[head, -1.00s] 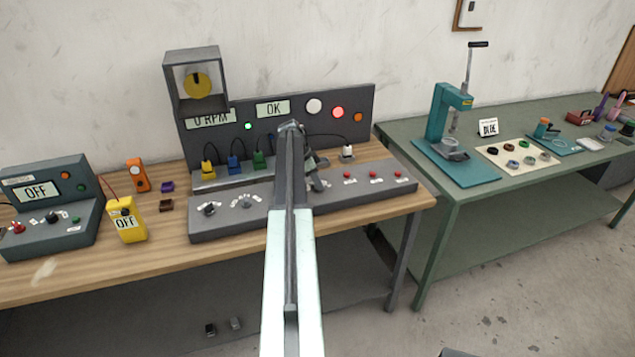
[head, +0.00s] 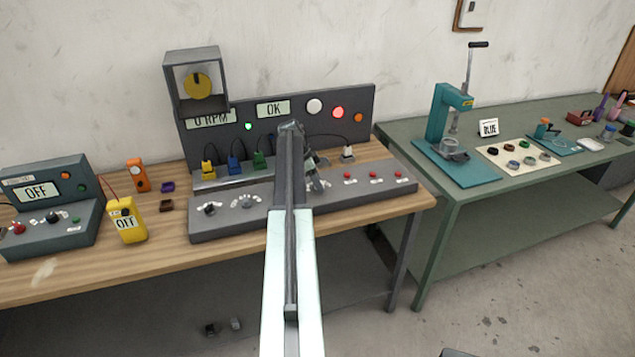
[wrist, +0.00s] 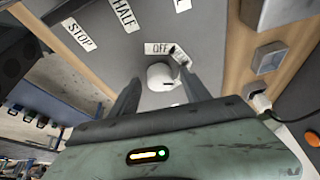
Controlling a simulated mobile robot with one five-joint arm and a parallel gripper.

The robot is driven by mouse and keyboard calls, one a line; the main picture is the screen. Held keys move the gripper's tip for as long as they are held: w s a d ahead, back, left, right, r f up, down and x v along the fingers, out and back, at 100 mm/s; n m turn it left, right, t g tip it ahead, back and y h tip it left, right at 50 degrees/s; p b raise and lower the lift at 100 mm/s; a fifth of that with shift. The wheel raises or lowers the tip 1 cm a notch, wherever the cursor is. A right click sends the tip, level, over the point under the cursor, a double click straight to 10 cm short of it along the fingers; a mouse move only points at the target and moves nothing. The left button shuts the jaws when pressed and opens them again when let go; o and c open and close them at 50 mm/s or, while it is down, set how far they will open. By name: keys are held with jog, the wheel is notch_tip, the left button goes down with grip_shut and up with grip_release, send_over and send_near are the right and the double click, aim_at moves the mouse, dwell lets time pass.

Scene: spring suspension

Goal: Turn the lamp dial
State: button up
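A white round dial (wrist: 161,76) with a small pointer tab shows in the wrist view, beside a label reading OFF (wrist: 158,48). I take it for the lamp dial; in the head view my arm hides it. My gripper (wrist: 158,92) is open, with one dark finger to the left of the dial and the other to its right. I cannot tell whether either finger touches it. In the head view my gripper (head: 316,182) is over the sloped front of the grey console (head: 330,195), largely behind my arm.
Another dial (head: 210,208) and a labelled selector (head: 247,202) lie left on the console, red buttons (head: 373,175) right. Coloured plugs with cables stand behind. A green bench (head: 480,220) with a press (head: 450,125) stands at right.

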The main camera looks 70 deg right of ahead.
jog(key=p+v, duration=0.7)
jog(key=v, duration=0.1)
jog(key=shift+f, duration=0.1)
